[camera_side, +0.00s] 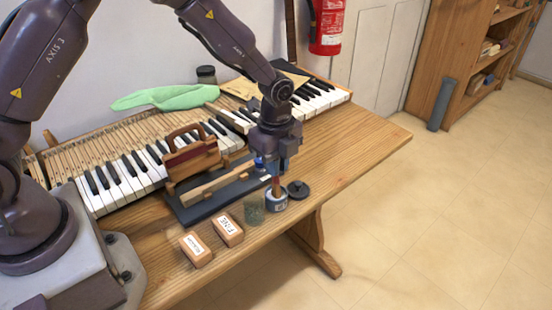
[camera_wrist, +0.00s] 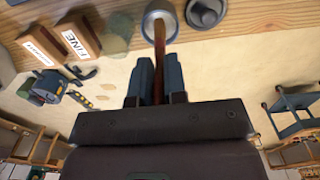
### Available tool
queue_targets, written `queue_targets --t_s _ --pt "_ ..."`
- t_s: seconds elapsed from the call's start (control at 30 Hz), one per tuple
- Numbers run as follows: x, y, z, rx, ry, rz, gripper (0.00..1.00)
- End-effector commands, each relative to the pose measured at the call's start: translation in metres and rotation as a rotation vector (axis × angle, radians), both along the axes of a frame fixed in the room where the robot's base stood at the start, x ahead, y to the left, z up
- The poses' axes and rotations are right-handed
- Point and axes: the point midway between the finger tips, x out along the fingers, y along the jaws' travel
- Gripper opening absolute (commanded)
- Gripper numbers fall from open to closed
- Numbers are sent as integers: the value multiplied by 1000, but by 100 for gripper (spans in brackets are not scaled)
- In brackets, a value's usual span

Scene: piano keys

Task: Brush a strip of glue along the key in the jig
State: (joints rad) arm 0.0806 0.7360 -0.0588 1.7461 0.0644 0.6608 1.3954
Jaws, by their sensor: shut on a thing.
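My gripper (camera_side: 275,170) is shut on a brush (camera_side: 276,185) with a red-brown handle, held roughly upright above the front of the bench. The wrist view shows the brush (camera_wrist: 159,50) between the two fingers (camera_wrist: 160,70). Its lower end reaches into the mouth of a small glue pot (camera_side: 277,206), which also shows in the wrist view (camera_wrist: 150,12); the bristles are hidden. The jig (camera_side: 190,214) is a dark base left of the pot, with a long pale wooden key (camera_side: 213,187) lying in it. I cannot tell whether glue is on the key.
A black lid (camera_side: 298,189) lies right of the pot, and a greenish glass jar (camera_side: 254,211) stands left. Two labelled blocks (camera_side: 228,230) (camera_side: 196,249) lie in front. A handled wooden piece (camera_side: 192,160) stands behind the jig, before the keyboard (camera_side: 120,180). The bench's right end is clear.

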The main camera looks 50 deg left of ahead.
Motion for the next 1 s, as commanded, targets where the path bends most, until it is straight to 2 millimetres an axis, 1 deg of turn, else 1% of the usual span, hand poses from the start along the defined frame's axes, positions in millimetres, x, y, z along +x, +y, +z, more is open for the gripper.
queue_targets --t_s 0.57,1.0 --pt "0 0 0 0 0 0 0" --pt "0 0 -5 1 1 0 0"
